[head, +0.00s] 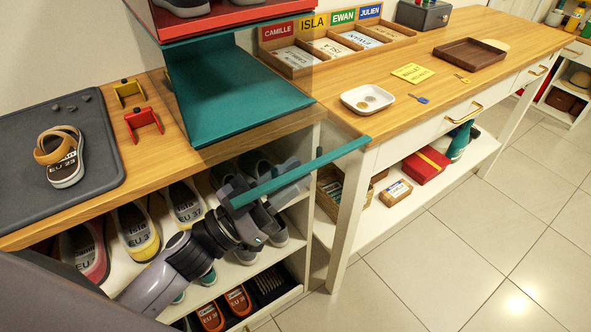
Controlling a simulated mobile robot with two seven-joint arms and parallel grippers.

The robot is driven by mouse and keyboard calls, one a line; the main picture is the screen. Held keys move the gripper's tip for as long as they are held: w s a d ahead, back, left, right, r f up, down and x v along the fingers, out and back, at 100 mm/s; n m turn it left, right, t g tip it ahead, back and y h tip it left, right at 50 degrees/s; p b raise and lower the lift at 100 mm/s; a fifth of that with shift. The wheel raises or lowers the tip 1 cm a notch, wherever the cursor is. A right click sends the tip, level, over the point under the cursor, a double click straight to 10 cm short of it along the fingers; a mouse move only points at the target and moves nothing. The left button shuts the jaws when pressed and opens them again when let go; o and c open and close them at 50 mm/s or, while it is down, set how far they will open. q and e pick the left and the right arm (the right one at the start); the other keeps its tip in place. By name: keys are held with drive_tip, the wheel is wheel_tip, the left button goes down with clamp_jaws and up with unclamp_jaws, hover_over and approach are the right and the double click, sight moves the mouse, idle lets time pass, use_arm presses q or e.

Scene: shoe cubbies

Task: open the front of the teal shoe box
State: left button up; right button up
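The teal shoe box (225,100) stands on the wooden bench top under a red box. Its inside shows and looks empty. Its front is a see-through panel with a teal edge bar (300,172), standing out from the box over the cubbies, so the front is at least partly open. My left gripper (245,192) is at the left part of this bar, in front of the cubbies. Its fingers are partly hidden by the bar and blend with the shoes behind, so I cannot tell whether they grip it. My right gripper is out of view.
The red box (215,20) above holds grey shoes. A sandal (65,170) lies on a grey mat (25,140) at left, beside yellow and red brackets. Shoes fill the cubbies below. A white dish (368,99) and brown tray (470,54) sit on the right table. The tiled floor at right is clear.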

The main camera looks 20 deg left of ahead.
sight(306, 157)
use_arm(q)
drive_tip(key=shift+w+d+r, duration=0.25)
drive_tip(key=shift+w+d, duration=0.15)
clamp_jaws()
drive_tip(key=r+n+p, duration=0.1)
drive_tip(key=p, duration=0.2)
drive_tip(key=shift+r+n+y, duration=0.3)
drive_tip(key=shift+r, duration=0.05)
drive_tip(key=shift+d+r+n+t+y+p, duration=0.1)
drive_tip(key=shift+r+n+t+y+p, duration=0.25)
drive_tip(key=shift+n+p, duration=0.35)
drive_tip(key=shift+s+f, duration=0.1)
